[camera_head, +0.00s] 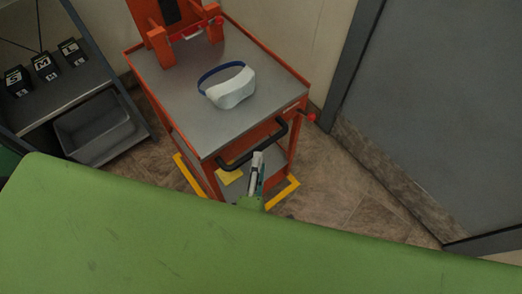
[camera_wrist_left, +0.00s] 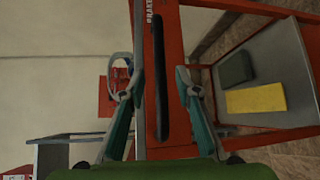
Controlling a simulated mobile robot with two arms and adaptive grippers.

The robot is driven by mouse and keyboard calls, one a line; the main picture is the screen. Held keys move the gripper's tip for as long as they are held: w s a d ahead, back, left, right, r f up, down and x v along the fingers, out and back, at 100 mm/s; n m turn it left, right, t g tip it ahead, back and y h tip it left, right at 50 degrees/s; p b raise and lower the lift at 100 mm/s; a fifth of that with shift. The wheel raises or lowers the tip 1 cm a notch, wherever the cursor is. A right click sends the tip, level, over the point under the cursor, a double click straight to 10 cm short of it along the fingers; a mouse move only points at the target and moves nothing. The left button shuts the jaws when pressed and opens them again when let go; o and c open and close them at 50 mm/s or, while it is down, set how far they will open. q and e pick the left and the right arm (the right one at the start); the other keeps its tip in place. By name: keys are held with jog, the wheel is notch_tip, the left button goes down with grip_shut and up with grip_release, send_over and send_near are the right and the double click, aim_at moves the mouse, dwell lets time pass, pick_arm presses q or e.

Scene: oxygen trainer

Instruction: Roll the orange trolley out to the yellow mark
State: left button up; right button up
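The orange trolley (camera_head: 203,104) has a grey top and a black handle (camera_head: 235,160) across its near side. Yellow corner strips of the mark (camera_head: 283,194) lie on the floor at its near left and near right. In the left wrist view the open fingers of my left gripper (camera_wrist_left: 160,85) lie either side of the black handle (camera_wrist_left: 159,75), with gaps showing. A red lever (camera_head: 311,117) sticks out at the trolley's right corner. My right gripper is not in view.
A white visor with a blue strap (camera_head: 231,87) lies on the trolley top, before an orange stand (camera_head: 168,42). A shelf with a grey bin (camera_head: 96,127) stands left, a grey door (camera_head: 440,110) right. A large green surface hides the foreground floor.

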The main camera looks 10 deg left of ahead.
pick_arm(q)
jog(key=s, duration=0.5)
jog(key=shift+s+d+r, duration=0.1)
jog(key=shift+d+r, duration=0.2)
jog(key=shift+r, duration=0.1)
jog(key=shift+f, duration=0.1)
